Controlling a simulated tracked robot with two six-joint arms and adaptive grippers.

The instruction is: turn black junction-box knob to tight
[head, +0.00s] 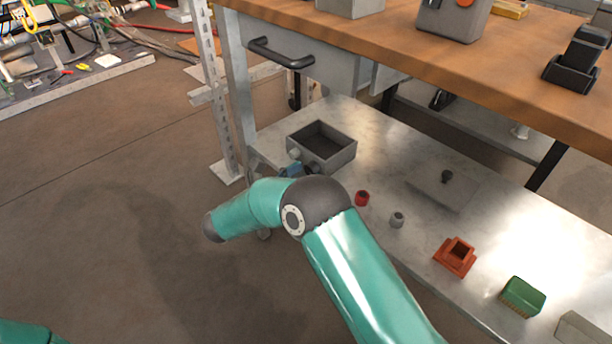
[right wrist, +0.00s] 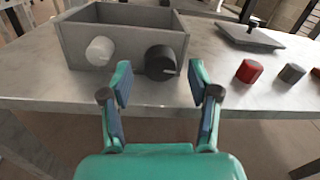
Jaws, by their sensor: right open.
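The grey open-topped junction box (right wrist: 120,35) stands on the metal lower shelf; it also shows in the head view (head: 335,160). Its front carries a black knob (right wrist: 160,61) with a small pale mark on its face, pointing right. A white knob (right wrist: 99,51) sits to its left. My right gripper (right wrist: 160,80) is open and empty, pointing at the box front. Its fingertips appear on either side of the black knob, without visible contact; the depth gap is unclear. In the head view my right arm hides most of this gripper. My left gripper is out of view.
On the shelf right of the box lie a red knob (head: 361,198), a grey knob (head: 397,220), a flat lid (head: 440,188) with a black knob, an orange part (head: 455,256) and a green block (head: 523,296). A wooden tabletop (head: 400,45) and drawer handle (head: 280,53) are above.

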